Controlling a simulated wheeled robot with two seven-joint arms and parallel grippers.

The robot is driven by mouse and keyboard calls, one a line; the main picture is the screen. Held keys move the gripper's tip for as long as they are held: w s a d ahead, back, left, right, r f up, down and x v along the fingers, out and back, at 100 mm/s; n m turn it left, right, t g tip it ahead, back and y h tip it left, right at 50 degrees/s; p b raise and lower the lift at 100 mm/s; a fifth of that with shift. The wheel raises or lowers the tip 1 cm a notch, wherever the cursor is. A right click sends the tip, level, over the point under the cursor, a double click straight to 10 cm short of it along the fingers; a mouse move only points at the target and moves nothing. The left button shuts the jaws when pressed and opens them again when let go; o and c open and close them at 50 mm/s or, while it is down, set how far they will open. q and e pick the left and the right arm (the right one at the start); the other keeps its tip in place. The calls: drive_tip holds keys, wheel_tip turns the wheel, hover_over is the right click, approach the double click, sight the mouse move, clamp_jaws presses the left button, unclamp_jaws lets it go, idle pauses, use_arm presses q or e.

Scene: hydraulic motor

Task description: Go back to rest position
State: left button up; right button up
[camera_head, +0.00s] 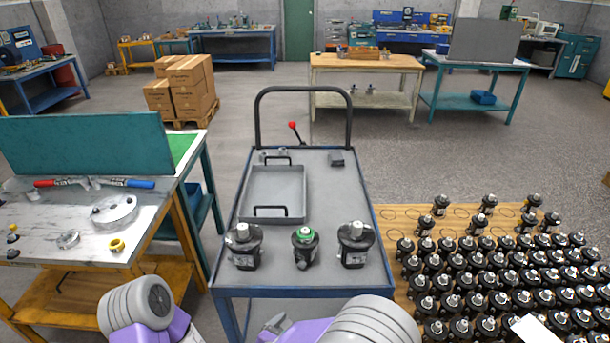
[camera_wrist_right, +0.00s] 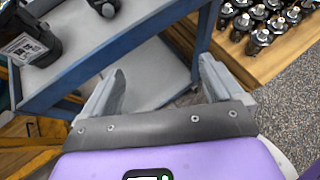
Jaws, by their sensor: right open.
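My right gripper (camera_wrist_right: 162,68) is open and empty in the right wrist view, its two grey fingers spread beside and below the trolley's blue edge. In the head view, a grey finger of it (camera_head: 274,323) shows at the bottom, near the trolley's front edge. My left arm shows at the bottom left, but its gripper fingers are not in view. Three motors stand upright on the trolley (camera_head: 335,195): a black one on the left (camera_head: 243,247), a green-topped one in the middle (camera_head: 305,247) and a black one on the right (camera_head: 356,245).
An empty grey tray (camera_head: 272,190) lies on the trolley behind the motors. A workbench (camera_head: 150,215) with tools and round parts stands left. Many black motors stand on a wooden board (camera_head: 395,222) at right. Cardboard boxes (camera_head: 188,85) stand behind. The floor beyond the trolley is clear.

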drive_tip(key=s+d+f+m+g, duration=0.45)
drive_tip(key=d+f+g, duration=0.25)
drive_tip(key=f, duration=0.3)
drive_tip(key=s+f+m+g+y+p, duration=0.3)
drive_tip(key=s+f+m+g+y, duration=0.55)
drive_tip(key=m, duration=0.95)
use_arm(q)
drive_tip(key=r, duration=0.1)
drive_tip(key=w+r, duration=0.1)
drive_tip(key=r, duration=0.1)
use_arm(e)
drive_tip(key=w+d+f+m+t+y, duration=0.1)
drive_tip(key=w+d+f+m+t, duration=0.1)
drive_tip(key=m, duration=0.8)
drive_tip(key=d+f+t, duration=0.1)
drive_tip(key=d+t, duration=0.1)
drive_tip(key=t, duration=0.1)
drive_tip(key=shift+d+f, duration=0.25)
drive_tip(key=shift+m, duration=0.25)
